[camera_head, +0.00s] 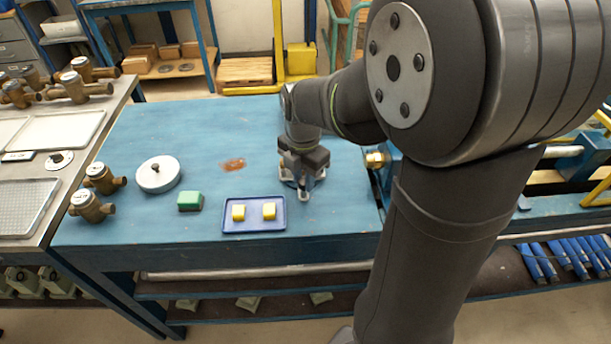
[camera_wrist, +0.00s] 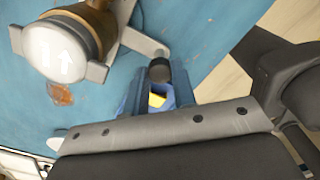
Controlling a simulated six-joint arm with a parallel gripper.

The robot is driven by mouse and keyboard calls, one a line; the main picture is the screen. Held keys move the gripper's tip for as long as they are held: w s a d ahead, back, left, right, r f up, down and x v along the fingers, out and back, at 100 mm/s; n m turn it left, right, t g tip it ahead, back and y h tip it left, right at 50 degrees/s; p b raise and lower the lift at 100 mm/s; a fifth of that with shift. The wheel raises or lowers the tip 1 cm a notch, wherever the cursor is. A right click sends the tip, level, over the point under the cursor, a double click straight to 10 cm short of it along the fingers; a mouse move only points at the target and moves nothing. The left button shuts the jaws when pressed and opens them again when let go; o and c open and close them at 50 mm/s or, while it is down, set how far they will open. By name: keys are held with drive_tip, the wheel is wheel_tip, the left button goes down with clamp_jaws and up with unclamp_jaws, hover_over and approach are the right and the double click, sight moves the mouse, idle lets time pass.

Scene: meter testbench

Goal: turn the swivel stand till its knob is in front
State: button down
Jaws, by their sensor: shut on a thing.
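The swivel stand shows in the wrist view as a grey arm (camera_wrist: 143,42) beside a brass meter body (camera_wrist: 92,22) with a white cap (camera_wrist: 55,52) marked with arrows. A dark round knob (camera_wrist: 160,68) is at the arm's end. My gripper (camera_wrist: 158,84) is shut on the knob, with its blue fingers on either side. In the head view my gripper (camera_head: 303,182) points down over the stand near the right part of the blue table. There it hides most of the stand and the knob.
On the blue table (camera_head: 130,135) are a blue tray (camera_head: 254,228) with two yellow blocks, a green block (camera_head: 190,201), a white lidded disc (camera_head: 158,176) and brass meters (camera_head: 90,207). A brass fitting (camera_head: 376,160) is right of the stand. The table's back middle is clear.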

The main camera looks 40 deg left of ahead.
drive_tip(key=shift+a, duration=0.1)
drive_tip(key=c, duration=1.2)
unclamp_jaws()
drive_tip(key=shift+r, duration=0.15)
wheel_tip(320, 180, up, 17)
drive_tip(key=shift+r, duration=0.1)
wheel_tip(320, 180, down, 18)
drive_tip(key=shift+r, duration=0.25)
drive_tip(key=shift+r, duration=0.1)
